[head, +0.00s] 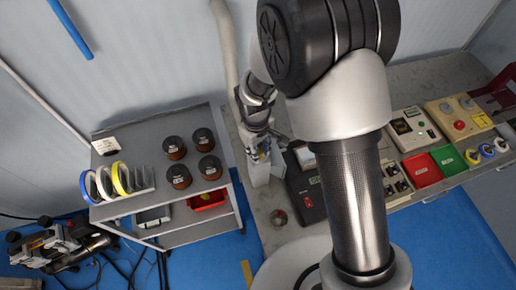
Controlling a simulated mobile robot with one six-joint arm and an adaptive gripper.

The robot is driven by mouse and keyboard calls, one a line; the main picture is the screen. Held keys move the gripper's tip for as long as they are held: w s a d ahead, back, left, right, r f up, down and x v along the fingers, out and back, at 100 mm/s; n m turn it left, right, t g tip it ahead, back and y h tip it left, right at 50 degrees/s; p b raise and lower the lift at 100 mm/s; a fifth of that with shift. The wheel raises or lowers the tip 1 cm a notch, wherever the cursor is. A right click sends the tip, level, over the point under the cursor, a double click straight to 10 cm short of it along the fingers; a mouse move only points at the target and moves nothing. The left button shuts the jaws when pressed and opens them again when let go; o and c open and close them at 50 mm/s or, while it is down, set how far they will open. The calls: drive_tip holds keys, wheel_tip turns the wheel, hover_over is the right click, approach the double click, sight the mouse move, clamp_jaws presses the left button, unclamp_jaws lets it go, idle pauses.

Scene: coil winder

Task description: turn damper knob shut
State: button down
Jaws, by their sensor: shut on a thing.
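My gripper (262,152) is at the end of my arm, pointing down at the left end of the bench. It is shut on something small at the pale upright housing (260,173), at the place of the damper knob. The knob itself is mostly hidden by the fingers, so its angle cannot be read. A pale duct pipe (226,45) comes down the wall behind my gripper; its lower end is hidden behind my arm.
A dark device (305,188) and a small round red-topped part (278,217) lie on the bench close by. Left stands a grey cart (165,222) with tape rolls (105,183) and several dark spools (207,167). Control boxes (413,128) and a red tray (422,168) are right.

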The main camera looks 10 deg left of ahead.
drive_tip(key=shift+n, duration=0.9)
drive_tip(key=c, duration=1.3)
unclamp_jaws()
drive_tip(key=shift+c, duration=0.2)
drive_tip(key=shift+r, duration=0.15)
wheel_tip(320, 180, up, 12)
drive_tip(key=shift+s, duration=0.25)
drive_tip(key=shift+a+f, duration=0.1)
drive_tip(key=shift+f, duration=0.1)
